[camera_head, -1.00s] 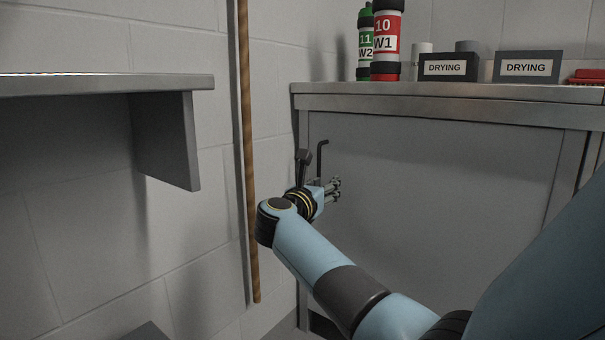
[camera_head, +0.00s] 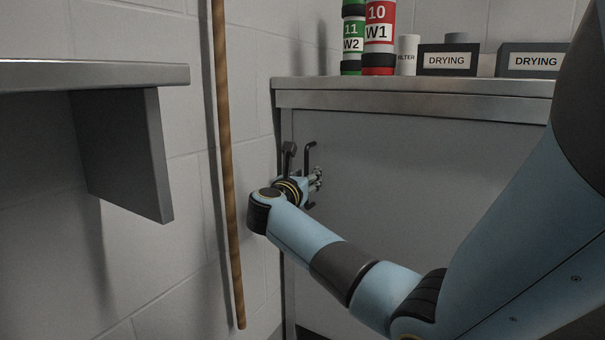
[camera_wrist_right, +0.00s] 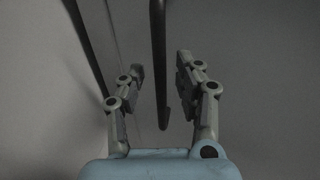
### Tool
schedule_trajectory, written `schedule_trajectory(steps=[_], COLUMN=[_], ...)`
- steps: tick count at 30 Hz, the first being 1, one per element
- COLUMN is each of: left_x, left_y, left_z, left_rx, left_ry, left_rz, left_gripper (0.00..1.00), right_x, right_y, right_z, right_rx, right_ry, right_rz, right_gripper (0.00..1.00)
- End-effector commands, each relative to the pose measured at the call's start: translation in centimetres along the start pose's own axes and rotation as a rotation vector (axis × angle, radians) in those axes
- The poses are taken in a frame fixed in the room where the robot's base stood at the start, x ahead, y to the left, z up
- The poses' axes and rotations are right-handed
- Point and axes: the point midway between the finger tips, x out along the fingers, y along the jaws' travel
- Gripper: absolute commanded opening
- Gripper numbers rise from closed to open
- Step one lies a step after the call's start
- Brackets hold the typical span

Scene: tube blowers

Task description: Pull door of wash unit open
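The wash unit is a grey cabinet with a metal top (camera_head: 400,98). Its closed, flat grey door (camera_head: 420,170) has a dark upright bar handle (camera_head: 309,152) near its left edge. My right gripper (camera_head: 318,179) is at the handle, partly hidden by its own wrist. In the right wrist view the handle (camera_wrist_right: 159,50) runs down between the two fingers of the gripper (camera_wrist_right: 160,75). The fingers are apart, with a gap showing on both sides of the bar. My left gripper is not in view.
A grey shelf (camera_head: 90,74) with a bracket (camera_head: 125,150) juts from the left wall. A brown pole (camera_head: 224,140) stands left of the cabinet. Red (camera_head: 379,35) and green (camera_head: 353,35) bottles, a white canister (camera_head: 407,55) and boxes labelled DRYING (camera_head: 447,60) stand on the cabinet top.

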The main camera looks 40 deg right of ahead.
Motion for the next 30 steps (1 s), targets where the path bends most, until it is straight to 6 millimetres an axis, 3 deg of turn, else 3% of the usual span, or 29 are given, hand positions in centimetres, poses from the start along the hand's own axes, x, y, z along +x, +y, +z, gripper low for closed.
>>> schedule_trajectory(steps=[10, 18, 30], left_x=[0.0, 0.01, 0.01], left_y=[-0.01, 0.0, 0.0], left_z=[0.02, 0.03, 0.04], left_rx=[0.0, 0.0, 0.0], left_ry=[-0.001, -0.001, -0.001], left_rz=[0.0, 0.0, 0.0], left_gripper=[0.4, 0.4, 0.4], right_x=[0.31, 0.29, 0.29], right_y=[-0.25, -0.23, -0.22], right_z=[-0.02, -0.01, 0.0], right_rx=[0.0, 0.0, 0.0], right_ry=[0.001, 0.0, 0.0], right_rz=[-0.001, -0.001, -0.001], right_gripper=[0.34, 0.0, 0.0])
